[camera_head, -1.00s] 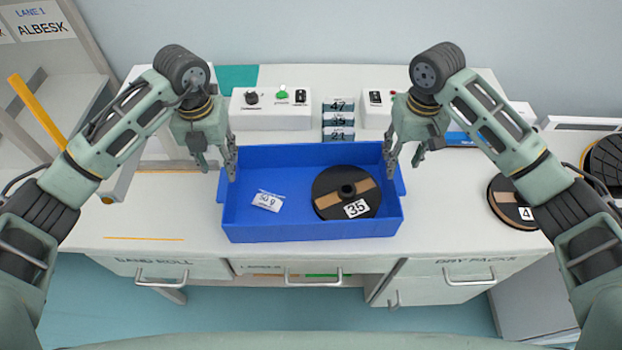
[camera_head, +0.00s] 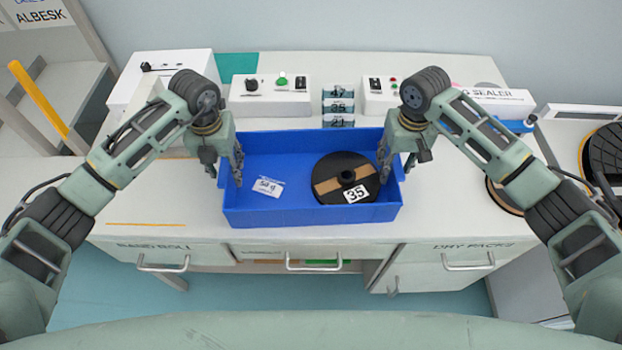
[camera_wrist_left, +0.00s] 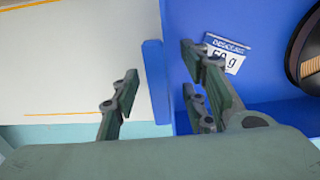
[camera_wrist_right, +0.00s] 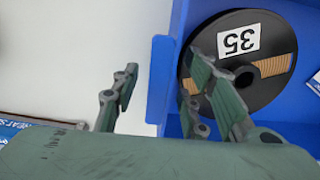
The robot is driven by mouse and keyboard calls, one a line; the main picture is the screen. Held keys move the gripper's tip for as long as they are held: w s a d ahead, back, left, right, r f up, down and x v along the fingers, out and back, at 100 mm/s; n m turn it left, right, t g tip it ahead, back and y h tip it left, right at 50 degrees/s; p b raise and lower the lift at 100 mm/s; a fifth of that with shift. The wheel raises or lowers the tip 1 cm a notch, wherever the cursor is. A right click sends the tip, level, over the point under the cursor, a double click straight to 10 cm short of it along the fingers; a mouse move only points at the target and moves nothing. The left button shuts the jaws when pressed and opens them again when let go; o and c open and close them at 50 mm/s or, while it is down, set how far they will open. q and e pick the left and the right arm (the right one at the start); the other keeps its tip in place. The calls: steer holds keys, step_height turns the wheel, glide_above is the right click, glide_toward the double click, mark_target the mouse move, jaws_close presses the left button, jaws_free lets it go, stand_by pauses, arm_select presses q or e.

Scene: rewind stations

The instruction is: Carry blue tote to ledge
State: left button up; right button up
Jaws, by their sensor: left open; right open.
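The blue tote (camera_head: 300,216) sits on the white bench and holds a black spool (camera_head: 328,168) labelled 35 and a small white 50 g packet (camera_head: 268,187). My left gripper (camera_head: 231,174) is open at the tote's left end. In the left wrist view its fingers (camera_wrist_left: 160,100) stand on either side of the tote's end handle (camera_wrist_left: 155,75). My right gripper (camera_head: 388,168) is open at the right end. In the right wrist view its fingers (camera_wrist_right: 158,100) straddle the other end handle (camera_wrist_right: 159,75). I cannot tell whether they touch it. I cannot identify the ledge.
A sealer (camera_head: 490,97) is at the back right, with spools (camera_head: 603,160) farther right. A yellow bar (camera_head: 40,100) rises at left. Bench left of the tote is mostly clear.

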arm_select(q)
steer(key=shift+f, duration=0.1)
arm_select(e)
steer(key=shift+f, duration=0.1)
arm_select(q)
steer(key=shift+c, duration=0.6)
arm_select(e)
steer(key=shift+c, duration=0.6)
arm_select(q)
jaws_close()
arm_select(e)
jaws_close()
arm_select(q)
steer(key=shift+w, duration=0.1)
arm_select(e)
steer(key=shift+w, duration=0.1)
